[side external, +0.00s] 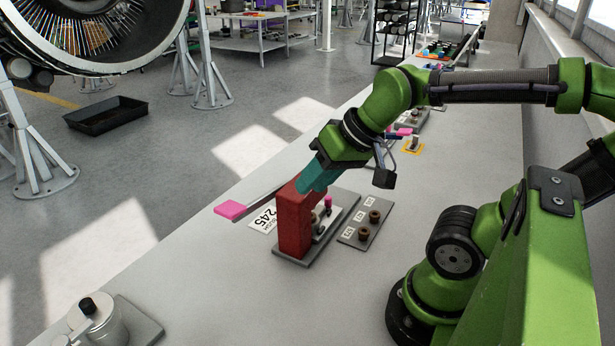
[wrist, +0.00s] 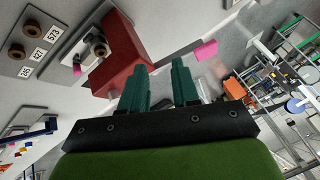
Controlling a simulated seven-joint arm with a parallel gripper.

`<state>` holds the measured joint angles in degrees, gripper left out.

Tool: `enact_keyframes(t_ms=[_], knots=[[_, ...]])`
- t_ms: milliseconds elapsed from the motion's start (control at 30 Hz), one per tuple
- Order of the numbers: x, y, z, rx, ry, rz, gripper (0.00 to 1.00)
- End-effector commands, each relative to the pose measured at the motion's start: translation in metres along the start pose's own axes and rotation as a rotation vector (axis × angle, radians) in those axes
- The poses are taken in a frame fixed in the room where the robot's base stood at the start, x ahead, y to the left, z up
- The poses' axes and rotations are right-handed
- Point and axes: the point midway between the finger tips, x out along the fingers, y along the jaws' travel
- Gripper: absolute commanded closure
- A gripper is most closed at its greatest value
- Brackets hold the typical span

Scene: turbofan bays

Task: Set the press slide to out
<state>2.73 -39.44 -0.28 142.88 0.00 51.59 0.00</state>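The press is a red column (side external: 295,222) on a grey base plate, and the red block (wrist: 127,62) shows in the wrist view. A lever with a pink end (side external: 231,210) sticks out to the left from near its top; a pink end (wrist: 206,50) also shows in the wrist view. A small pink knob (side external: 328,202) stands on a pale part of the base, right of the column; which part is the slide is unclear. My gripper (side external: 306,186) has teal fingers at the column's top; contact is unclear. In the wrist view my gripper (wrist: 160,74) is open with an empty gap.
A plate with brown knobs and number labels (side external: 366,225) lies right of the press. A grey metal fixture (side external: 105,320) sits at the front left.

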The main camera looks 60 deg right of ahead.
Motion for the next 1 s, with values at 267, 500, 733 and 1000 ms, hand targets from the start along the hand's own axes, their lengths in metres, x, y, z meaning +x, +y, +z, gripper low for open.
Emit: enact_keyframes(t_ms=[267,500,733,1000], knots=[[0.03,0.065,-0.078,0.287,-0.158,0.178,0.54],[0.05,0.154,-0.133,0.578,-0.35,0.314,0.54],[0.062,0.24,-0.161,0.857,-0.534,0.407,0.54],[0.047,0.237,-0.181,0.973,-0.62,0.389,0.54]])
